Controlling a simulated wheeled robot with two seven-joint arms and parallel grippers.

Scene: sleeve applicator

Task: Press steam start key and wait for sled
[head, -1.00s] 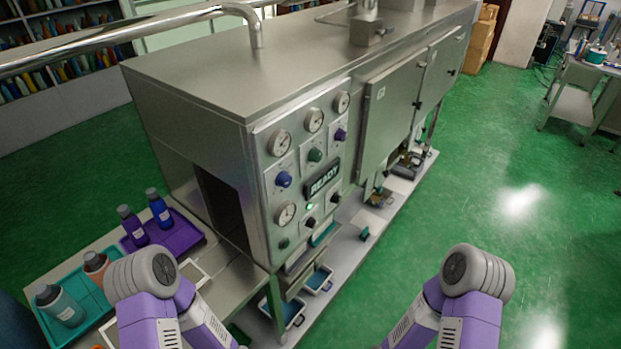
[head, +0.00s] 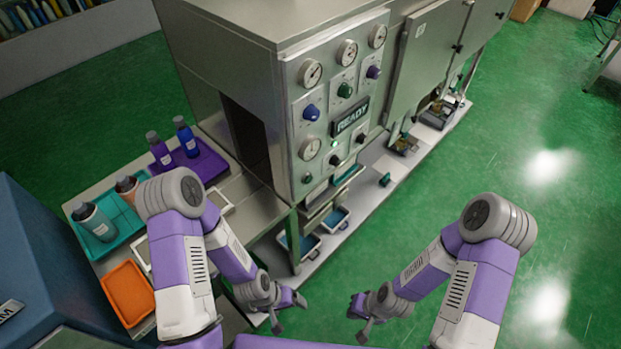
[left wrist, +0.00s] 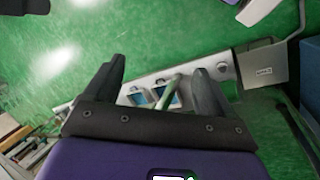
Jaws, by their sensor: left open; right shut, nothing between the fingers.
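The steam machine's control panel (head: 340,105) faces me, with gauges, coloured knobs and a display (head: 350,117) reading READY. A small green light (head: 335,143) glows below the display. A small dark green button (head: 308,178) sits at the panel's lower left; I cannot tell which control is the steam start key. I cannot make out the sled; the machine's side opening (head: 246,140) is dark inside. My left gripper (head: 288,312) is low in front of the machine, away from the panel. It is open and empty in the left wrist view (left wrist: 158,85). My right gripper (head: 358,322) is shut and empty, to its right.
Left of the machine, a side table holds a purple tray (head: 208,166) and a teal tray (head: 124,232) with bottles, and an orange tray (head: 127,293). Blue-lined bins (head: 309,246) sit under the panel. Green floor (head: 470,160) is clear on the right.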

